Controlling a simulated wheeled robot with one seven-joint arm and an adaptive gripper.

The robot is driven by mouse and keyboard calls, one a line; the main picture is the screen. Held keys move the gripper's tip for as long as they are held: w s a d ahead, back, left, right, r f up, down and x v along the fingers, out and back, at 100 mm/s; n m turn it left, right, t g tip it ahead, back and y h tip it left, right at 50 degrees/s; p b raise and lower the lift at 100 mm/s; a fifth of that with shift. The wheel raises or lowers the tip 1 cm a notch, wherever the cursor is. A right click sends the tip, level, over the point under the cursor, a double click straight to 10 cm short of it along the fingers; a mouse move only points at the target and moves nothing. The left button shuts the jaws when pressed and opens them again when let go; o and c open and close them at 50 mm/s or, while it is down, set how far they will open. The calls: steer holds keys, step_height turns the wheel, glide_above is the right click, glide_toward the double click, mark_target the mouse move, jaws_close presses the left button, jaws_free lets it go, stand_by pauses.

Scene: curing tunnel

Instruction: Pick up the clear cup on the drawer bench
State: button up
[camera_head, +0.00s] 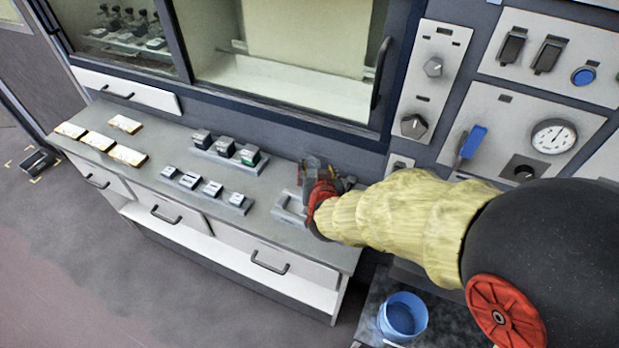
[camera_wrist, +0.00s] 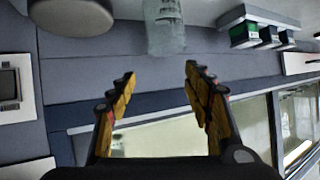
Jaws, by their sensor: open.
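The clear cup (camera_wrist: 163,28) is at the top centre of the wrist view, partly cut off by the frame edge. It looks pale and see-through. My gripper (camera_wrist: 160,76) is open and empty, its two yellow-padded fingers spread apart. The cup shows beyond the fingertips, roughly in line with the gap and apart from both. In the head view my gripper (camera_head: 322,183) is over the right end of the drawer bench (camera_head: 240,222).
A rack with dark and green-labelled blocks (camera_head: 224,151), a second rack (camera_head: 208,189) and several pale flat pieces (camera_head: 98,140) lie left on the bench. A cabinet with a glass window (camera_head: 290,60) rises behind. A blue bucket (camera_head: 402,316) stands low right.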

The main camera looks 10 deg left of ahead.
mark_target(310, 163)
steer(key=o, duration=0.4)
steer(key=shift+t+h, duration=0.4)
steer(key=shift+t, duration=0.3)
steer(key=f, duration=0.1)
steer(key=a+f, duration=0.1)
steer(key=f, duration=0.1)
steer(key=a+f, duration=0.1)
steer(key=f, duration=0.1)
steer(key=shift+s+a, duration=0.15)
steer(key=shift+a, duration=0.1)
steer(key=shift+f, duration=0.1)
steer(key=x, duration=0.2)
steer(key=b+x, duration=0.1)
steer(key=x, duration=0.2)
steer(key=b+x, duration=0.1)
steer(key=x, duration=0.1)
steer(key=shift+w+r, duration=0.25)
steer(key=shift+w, duration=0.25)
